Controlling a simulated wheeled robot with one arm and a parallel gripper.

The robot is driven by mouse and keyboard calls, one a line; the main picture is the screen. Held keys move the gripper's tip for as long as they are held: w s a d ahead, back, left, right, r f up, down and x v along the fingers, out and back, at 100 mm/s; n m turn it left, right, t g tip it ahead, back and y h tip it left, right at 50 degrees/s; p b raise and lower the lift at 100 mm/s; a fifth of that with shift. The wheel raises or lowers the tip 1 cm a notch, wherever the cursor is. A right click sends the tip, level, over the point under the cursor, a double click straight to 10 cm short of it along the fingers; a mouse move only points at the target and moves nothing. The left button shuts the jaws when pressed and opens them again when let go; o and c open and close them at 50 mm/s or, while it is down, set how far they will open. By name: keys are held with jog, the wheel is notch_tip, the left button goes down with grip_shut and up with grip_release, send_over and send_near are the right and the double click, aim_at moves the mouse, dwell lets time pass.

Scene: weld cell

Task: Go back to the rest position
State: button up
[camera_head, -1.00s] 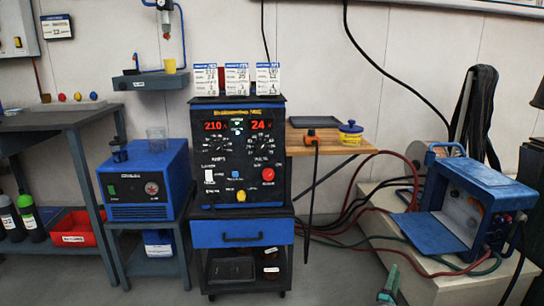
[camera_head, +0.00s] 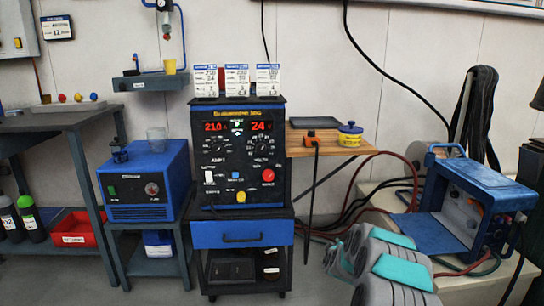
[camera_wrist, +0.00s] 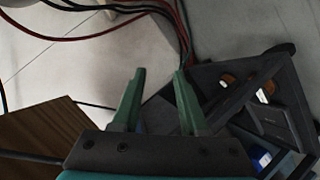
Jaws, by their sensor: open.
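My gripper (camera_wrist: 160,78) shows in the wrist view with its two green fingers apart and nothing between them. Its fingertips are over the pale floor, between a wooden shelf edge at lower left and a dark cart frame at right. In the head view my grey and teal arm is at the bottom right of centre, in front of the cables and the pale platform. My fingers cannot be made out there.
The welding machine (camera_head: 240,150) stands on a dark cart with a blue drawer (camera_head: 242,233). A wooden side shelf (camera_head: 330,145) holds a yellow-and-blue tub (camera_head: 350,134). Cables run to the blue wire feeder (camera_head: 475,195) at right. Open floor lies in front.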

jog(key=s+a+r+m+g+y, duration=0.1)
jog(key=s+a+r+g+y, duration=0.25)
jog(key=s+a+r, duration=0.65)
jog(key=s+a+r+m+g+y, duration=0.1)
jog(key=s+a+r, duration=0.1)
jog(key=s, duration=0.5)
jog(key=s+a+r+g, duration=0.1)
jog(key=s+a+g, duration=0.1)
jog(key=s, duration=0.5)
jog(key=s+d+r+m+g, duration=0.1)
jog(key=s+m+g, duration=0.1)
jog(key=s, duration=1.2)
jog(key=s+d+r+m+g+h, duration=0.1)
jog(key=s+d+r+m+g, duration=0.1)
jog(key=s, duration=1.2)
jog(key=s+d+r+m+g+h, duration=0.1)
jog(key=s+g, duration=0.3)
jog(key=s, duration=1)
jog(key=shift+s+d+r+m+p, duration=0.15)
jog(key=shift+d+r+m+p, duration=0.2)
jog(key=shift+d+r+m, duration=0.35)
jog(key=shift+f, duration=0.1)
